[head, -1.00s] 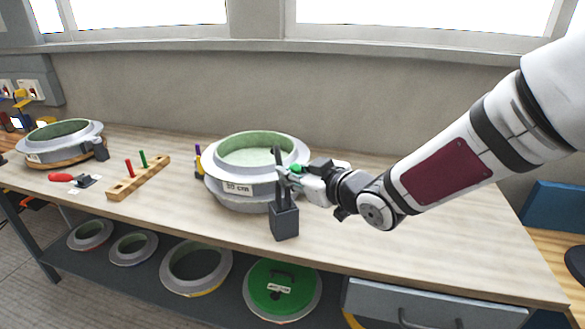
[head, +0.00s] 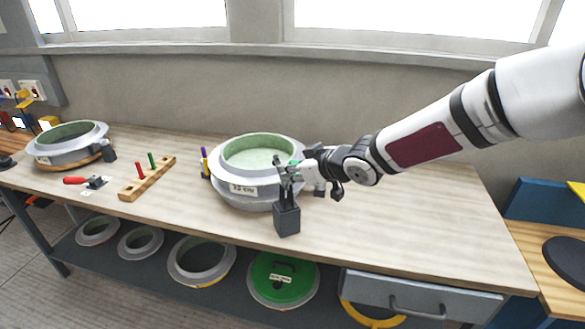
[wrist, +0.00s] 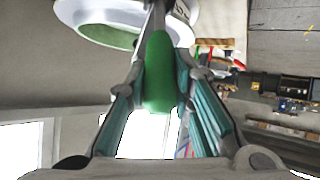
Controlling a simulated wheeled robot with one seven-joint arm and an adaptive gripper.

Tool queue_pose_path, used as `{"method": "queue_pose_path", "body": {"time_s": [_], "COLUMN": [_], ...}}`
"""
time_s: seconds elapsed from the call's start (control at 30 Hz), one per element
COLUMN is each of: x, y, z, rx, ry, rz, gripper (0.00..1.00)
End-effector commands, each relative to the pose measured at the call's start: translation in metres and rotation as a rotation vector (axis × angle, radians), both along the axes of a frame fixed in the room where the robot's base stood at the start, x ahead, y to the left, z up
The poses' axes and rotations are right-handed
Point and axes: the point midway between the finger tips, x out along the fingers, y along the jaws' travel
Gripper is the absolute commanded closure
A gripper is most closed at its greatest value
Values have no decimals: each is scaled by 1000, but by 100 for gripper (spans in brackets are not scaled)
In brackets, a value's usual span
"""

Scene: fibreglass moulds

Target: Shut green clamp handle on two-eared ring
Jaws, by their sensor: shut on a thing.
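The grey ring mould (head: 237,188) with a pale green inside stands on the bench, a white label on its front. The green clamp handle (wrist: 160,75) lies between my fingers in the wrist view, and my gripper (wrist: 163,92) is shut on it. In the head view my gripper (head: 298,171) is at the ring's right side, where only a bit of green shows. The handle's angle and the clamp's body there are mostly hidden by my gripper and the tool holder. A purple-handled clamp (head: 204,158) sits at the ring's left side.
A dark holder (head: 287,220) with upright tools stands close in front of my gripper. A wooden rack (head: 148,180) with red and green pegs, a red-handled clamp (head: 77,181) and another ring mould (head: 68,156) are at left. The bench right of the ring is clear.

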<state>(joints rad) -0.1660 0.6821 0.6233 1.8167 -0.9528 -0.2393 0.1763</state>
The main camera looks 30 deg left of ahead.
Motion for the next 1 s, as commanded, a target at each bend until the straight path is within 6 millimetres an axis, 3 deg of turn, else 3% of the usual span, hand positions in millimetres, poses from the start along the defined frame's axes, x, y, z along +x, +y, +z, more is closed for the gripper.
{"method": "queue_pose_path", "body": {"time_s": [0.23,0.27,0.33,0.73,1.0], "x": [1,1,1,0,-12], "y": [0,0,0,-4,-36], "z": [1,1,1,3,22], "rx": [2,2,2,2,1], "ry": [-2,-2,-2,-2,-2], "rz": [0,0,0,-1,-3], "gripper": [100,74,58,58,58]}}
